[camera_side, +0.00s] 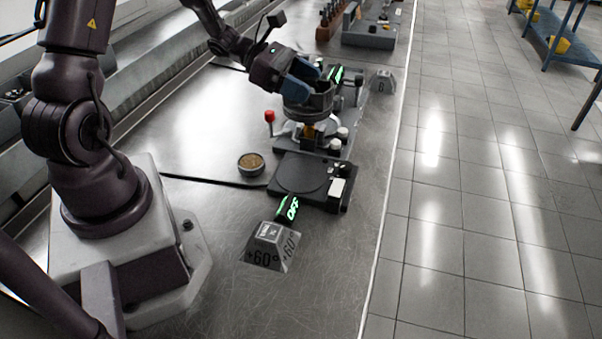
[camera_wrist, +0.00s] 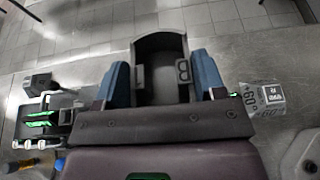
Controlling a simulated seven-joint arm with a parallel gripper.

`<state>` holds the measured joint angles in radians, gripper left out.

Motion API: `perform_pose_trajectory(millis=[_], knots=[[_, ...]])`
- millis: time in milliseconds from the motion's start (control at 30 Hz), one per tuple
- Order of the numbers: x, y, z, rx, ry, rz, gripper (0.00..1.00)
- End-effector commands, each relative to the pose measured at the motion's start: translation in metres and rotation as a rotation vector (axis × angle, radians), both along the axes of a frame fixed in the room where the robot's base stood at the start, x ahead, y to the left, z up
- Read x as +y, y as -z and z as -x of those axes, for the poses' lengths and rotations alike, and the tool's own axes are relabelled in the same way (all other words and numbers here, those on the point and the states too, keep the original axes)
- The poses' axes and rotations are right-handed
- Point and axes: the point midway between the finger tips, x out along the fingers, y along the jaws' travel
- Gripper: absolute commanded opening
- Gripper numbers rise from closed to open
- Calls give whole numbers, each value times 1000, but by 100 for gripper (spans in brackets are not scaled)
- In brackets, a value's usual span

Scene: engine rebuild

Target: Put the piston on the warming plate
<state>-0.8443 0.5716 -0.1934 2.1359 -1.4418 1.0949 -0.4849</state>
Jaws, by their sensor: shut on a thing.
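The piston (camera_side: 311,107) is a dark grey, round metal part. My gripper (camera_side: 302,86) is shut on it, with a blue finger on either side. In the wrist view the piston (camera_wrist: 159,50) sits between the two blue fingers of my gripper (camera_wrist: 162,78), and its hollow side shows. The warming plate (camera_side: 300,174) is a flat black unit with a round disc, a white switch at its right and a green "OFF" display in front. It is nearer the side camera than the piston, and its disc is bare.
Behind the plate stands a device with a pale round base (camera_side: 312,130) and a red-knobbed lever (camera_side: 269,116), under the piston. A small round tin (camera_side: 250,164) is left of the plate. A "+60°" block (camera_side: 268,248) stands in front. The steel bench is clear further forward.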

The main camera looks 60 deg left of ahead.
Motion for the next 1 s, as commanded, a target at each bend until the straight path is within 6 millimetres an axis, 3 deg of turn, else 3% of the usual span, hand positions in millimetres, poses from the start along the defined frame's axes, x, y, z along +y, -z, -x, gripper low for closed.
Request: perform_pose_trajectory(millis=[200,1000], knots=[[-25,1,27,11,-5,-9,26],[-23,107,25,11,-6,-6,26]])
